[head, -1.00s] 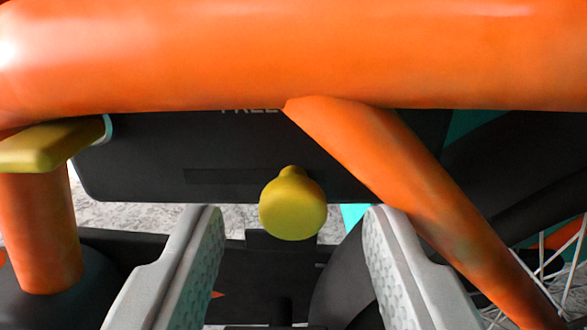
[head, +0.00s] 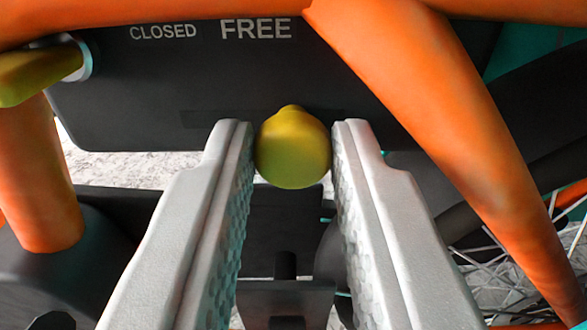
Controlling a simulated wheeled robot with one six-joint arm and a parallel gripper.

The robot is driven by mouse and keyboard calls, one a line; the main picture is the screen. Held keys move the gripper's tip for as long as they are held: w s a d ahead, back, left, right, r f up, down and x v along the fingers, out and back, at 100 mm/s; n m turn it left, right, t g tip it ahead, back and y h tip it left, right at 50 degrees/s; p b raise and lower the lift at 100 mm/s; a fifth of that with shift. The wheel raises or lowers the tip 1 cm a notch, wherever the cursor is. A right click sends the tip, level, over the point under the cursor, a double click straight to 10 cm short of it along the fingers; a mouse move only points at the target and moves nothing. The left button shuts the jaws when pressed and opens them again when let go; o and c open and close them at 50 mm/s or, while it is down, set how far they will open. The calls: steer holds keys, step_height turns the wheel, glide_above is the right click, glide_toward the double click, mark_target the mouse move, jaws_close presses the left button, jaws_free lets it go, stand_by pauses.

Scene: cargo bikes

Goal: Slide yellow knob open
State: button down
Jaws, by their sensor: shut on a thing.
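The round yellow knob (head: 293,150) sticks out from the lower edge of a dark panel (head: 140,95). The panel carries the white words CLOSED and FREE; the knob stands below and slightly right of FREE. My gripper (head: 293,150) has its two pale grey fingers on either side of the knob, shut on it. The knob's stem is mostly hidden behind its round head.
An orange frame tube (head: 440,110) slants down on the right, close to my right finger. Another orange tube (head: 40,180) stands at the left under a yellow-green lever (head: 38,72). Wheel spokes (head: 505,265) show at the lower right.

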mark_target(191, 115)
steer(key=a, duration=0.3)
steer(key=shift+a, duration=0.4)
steer(key=c, duration=1.2)
jaws_free()
steer(key=shift+a, duration=0.15)
steer(key=shift+c, duration=0.2)
steer(key=shift+s, duration=0.1)
steer(key=s, duration=1.7)
steer(key=shift+s, duration=0.15)
